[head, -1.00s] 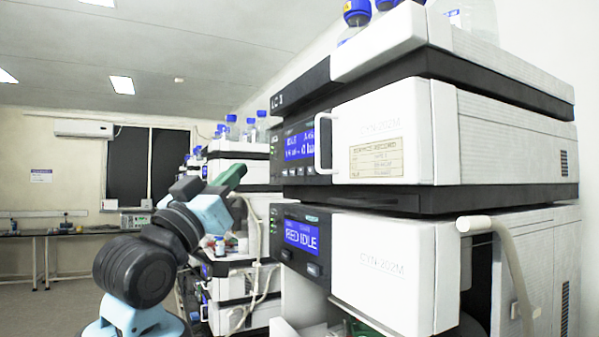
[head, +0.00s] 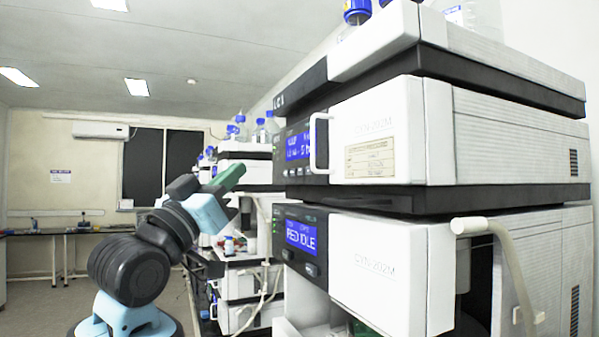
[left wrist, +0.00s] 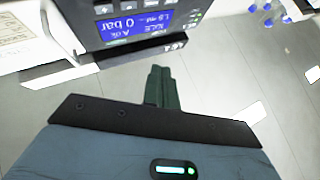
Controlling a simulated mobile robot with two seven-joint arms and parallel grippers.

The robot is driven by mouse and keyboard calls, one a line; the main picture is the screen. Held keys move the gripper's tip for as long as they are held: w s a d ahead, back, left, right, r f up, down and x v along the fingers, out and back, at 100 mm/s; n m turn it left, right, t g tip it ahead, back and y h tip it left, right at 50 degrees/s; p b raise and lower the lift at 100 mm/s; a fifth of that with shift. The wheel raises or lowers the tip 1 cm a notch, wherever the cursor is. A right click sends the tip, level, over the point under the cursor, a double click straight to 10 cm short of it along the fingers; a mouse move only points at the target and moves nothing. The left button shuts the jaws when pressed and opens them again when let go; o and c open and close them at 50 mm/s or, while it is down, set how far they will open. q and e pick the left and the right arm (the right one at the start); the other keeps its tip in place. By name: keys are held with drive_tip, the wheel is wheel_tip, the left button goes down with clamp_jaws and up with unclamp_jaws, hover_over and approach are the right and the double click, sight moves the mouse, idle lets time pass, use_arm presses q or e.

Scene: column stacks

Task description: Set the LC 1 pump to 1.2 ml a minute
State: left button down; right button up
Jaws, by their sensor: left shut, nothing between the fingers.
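The LC 1 stack stands at the right in the head view. Its upper module, the pump (head: 380,130), has a blue display (head: 298,147) with a row of small keys (head: 297,172) under it. The display also shows upside down in the left wrist view (left wrist: 138,24); it reads 0 bar and a flow in ml that looks like 1.5. Keys marked plus and minus (left wrist: 113,8) lie at that view's top edge. My left gripper (head: 232,176) is shut and empty, left of the pump front and apart from it. Its green fingers show in the wrist view (left wrist: 160,85). My right gripper is out of view.
A white door handle (head: 320,143) sticks out right of the pump display. Other stacks (head: 245,285) stand behind my left gripper. Open floor lies at the left.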

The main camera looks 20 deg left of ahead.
use_arm(q)
approach(300, 162)
drive_tip(key=shift+w+a+r, duration=0.1)
drive_tip(key=shift+w+r, duration=1.3)
drive_tip(key=shift+r, duration=0.15)
drive_tip(key=shift+w, duration=0.1)
idle(0.9)
drive_tip(key=shift+w+d, duration=0.25)
drive_tip(key=shift+w+d, duration=0.3)
idle(1.0)
drive_tip(key=shift+s+a, duration=0.6)
drive_tip(key=shift+s, duration=0.05)
idle(0.3)
drive_tip(key=shift+s+a, duration=0.8)
drive_tip(key=shift+s, duration=0.15)
drive_tip(key=shift+s+a, duration=0.8)
drive_tip(key=shift+s, duration=0.15)
idle(0.7)
